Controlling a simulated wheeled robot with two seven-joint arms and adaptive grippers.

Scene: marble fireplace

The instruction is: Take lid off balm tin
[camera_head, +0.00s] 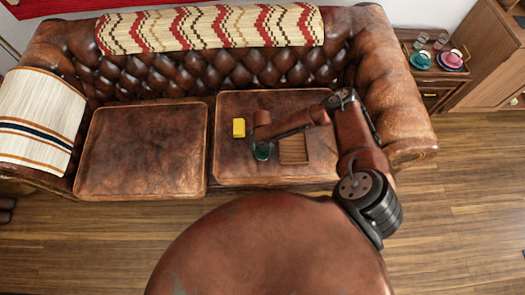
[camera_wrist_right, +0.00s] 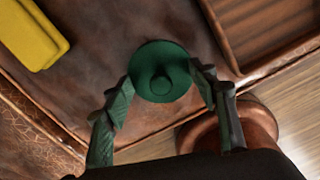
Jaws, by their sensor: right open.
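The balm tin, with its round green lid and small centre knob (camera_wrist_right: 160,72), sits on the brown leather seat in the right wrist view. My right gripper (camera_wrist_right: 164,80) is open, its two green fingers at either side of the lid. The left fingertip is close to the rim; I cannot tell whether it touches. The tin's body is hidden under the lid. In the head view, a small dark green shape (camera_head: 262,152) shows at the end of my right arm; tin and fingers are hard to tell apart there. My left gripper is not in view.
A yellow block (camera_head: 239,128) lies left of the gripper on the right seat cushion (camera_head: 228,165). A shallow wooden tray (camera_head: 294,150) lies just right of it. The left cushion (camera_head: 140,150) is bare. A side table with cups (camera_head: 421,60) stands at far right.

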